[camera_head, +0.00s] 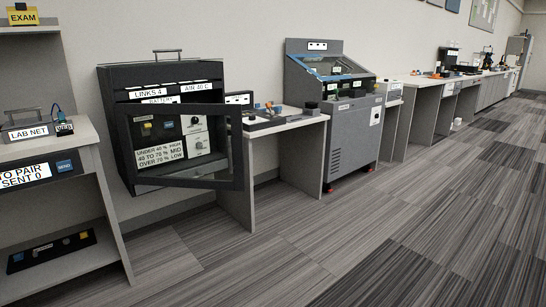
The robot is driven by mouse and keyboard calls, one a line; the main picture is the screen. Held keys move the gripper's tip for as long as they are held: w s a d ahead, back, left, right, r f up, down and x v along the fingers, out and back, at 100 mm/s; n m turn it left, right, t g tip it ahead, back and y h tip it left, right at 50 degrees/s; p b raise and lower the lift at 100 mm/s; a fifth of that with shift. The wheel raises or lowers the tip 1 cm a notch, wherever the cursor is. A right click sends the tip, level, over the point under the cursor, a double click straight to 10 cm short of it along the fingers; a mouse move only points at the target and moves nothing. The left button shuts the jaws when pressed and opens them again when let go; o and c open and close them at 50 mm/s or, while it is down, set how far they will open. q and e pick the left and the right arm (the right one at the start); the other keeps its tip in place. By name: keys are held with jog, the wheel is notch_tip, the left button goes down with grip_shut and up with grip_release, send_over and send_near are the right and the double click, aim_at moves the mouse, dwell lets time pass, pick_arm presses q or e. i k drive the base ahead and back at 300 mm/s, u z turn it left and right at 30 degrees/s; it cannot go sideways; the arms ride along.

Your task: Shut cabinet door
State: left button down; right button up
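A dark cabinet (150,75) hangs against the wall at left of centre, with a handle on its top. Its door, a dark frame (237,150) around a clear pane, stands open and juts out from the front. The frame's right edge reaches past the cabinet's right side. I cannot tell for sure which side its hinge is on. Through the pane show knobs, buttons and a white label panel (160,156) about percentages. Neither of my grippers is in view.
A shelf unit (115,225) stands at the left with labelled boxes. A desk (240,205) stands at the cabinet's right, then a grey console machine (352,145) and a long bench (440,95). The carpeted floor (300,260) in front is clear.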

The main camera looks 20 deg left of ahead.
aim_at(234, 111)
jog(key=z, duration=0.35)
jog(key=i, duration=0.9)
jog(key=u, duration=0.05)
